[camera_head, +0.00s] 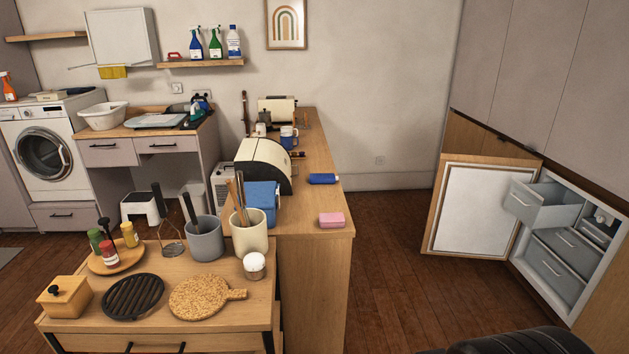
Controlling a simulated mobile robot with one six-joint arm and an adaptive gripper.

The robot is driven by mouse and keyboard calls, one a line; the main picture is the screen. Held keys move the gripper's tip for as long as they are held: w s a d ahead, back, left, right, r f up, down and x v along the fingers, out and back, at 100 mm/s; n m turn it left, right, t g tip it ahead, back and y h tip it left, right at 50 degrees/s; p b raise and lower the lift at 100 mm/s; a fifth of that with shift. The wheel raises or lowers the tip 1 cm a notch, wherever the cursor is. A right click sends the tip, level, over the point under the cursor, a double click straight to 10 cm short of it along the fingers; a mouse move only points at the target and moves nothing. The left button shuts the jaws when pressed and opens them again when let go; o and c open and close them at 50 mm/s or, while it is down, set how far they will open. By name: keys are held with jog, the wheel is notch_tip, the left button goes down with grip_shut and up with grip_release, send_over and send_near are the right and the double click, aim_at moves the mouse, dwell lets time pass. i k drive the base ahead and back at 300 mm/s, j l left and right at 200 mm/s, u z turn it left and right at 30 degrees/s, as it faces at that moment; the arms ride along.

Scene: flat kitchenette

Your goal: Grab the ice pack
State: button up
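I cannot clearly make out an ice pack. My gripper is not in view; only a dark rounded shape, probably part of my arm, shows at the bottom edge right of centre.
A nearer cabinet top (206,255) carries utensil pots, a cork board (203,297) and a black trivet (133,296). Open floor (397,285) lies between counter and freezer.

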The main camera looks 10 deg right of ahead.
aim_at(314, 178)
jog(key=i+l+u, duration=1.05)
jog(key=i+l, duration=0.2)
jog(key=l, duration=0.2)
jog(key=i+l, duration=0.25)
jog(key=l, duration=0.2)
jog(key=i+l+u, duration=0.1)
jog(key=l, duration=0.3)
jog(key=i+l, duration=0.3)
jog(key=l, duration=0.15)
jog(key=i+l, duration=0.2)
jog(key=l, duration=0.25)
jog(key=i+l+u, duration=0.1)
jog(key=l, duration=0.35)
jog(key=i+l, duration=0.3)
jog(key=l, duration=0.15)
jog(key=i+l, duration=0.2)
jog(key=l, duration=0.25)
